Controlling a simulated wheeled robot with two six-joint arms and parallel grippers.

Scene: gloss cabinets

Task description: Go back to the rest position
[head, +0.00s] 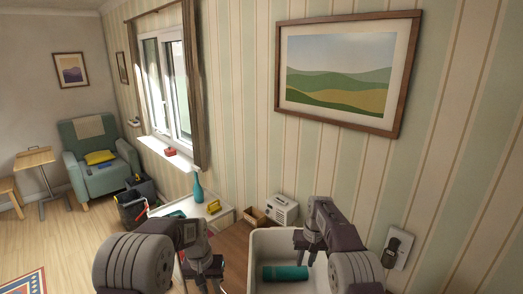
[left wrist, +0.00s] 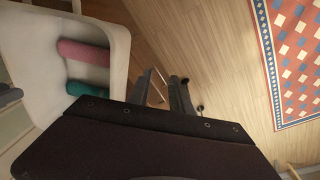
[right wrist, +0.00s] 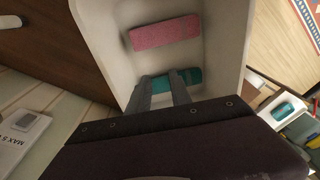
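My left gripper (head: 203,284) is in the lower middle of the head view, left of the white bin (head: 252,272). In the left wrist view its fingers (left wrist: 163,75) stand apart with nothing between them, over the floor beside the bin (left wrist: 118,45). My right gripper (head: 308,260) is over the bin. In the right wrist view its fingers (right wrist: 160,78) point down into the bin and stand apart, and a teal roll (right wrist: 187,76) shows beyond the tips. The teal roll (head: 285,273) lies in the bin. A pink roll (right wrist: 165,32) lies there too.
A white table (head: 222,219) holds a teal bottle (head: 197,187) and a yellow item (head: 214,206). A white radio-like box (head: 284,210) stands by the striped wall. A black toolbox (head: 135,203) stands near the armchair (head: 100,171).

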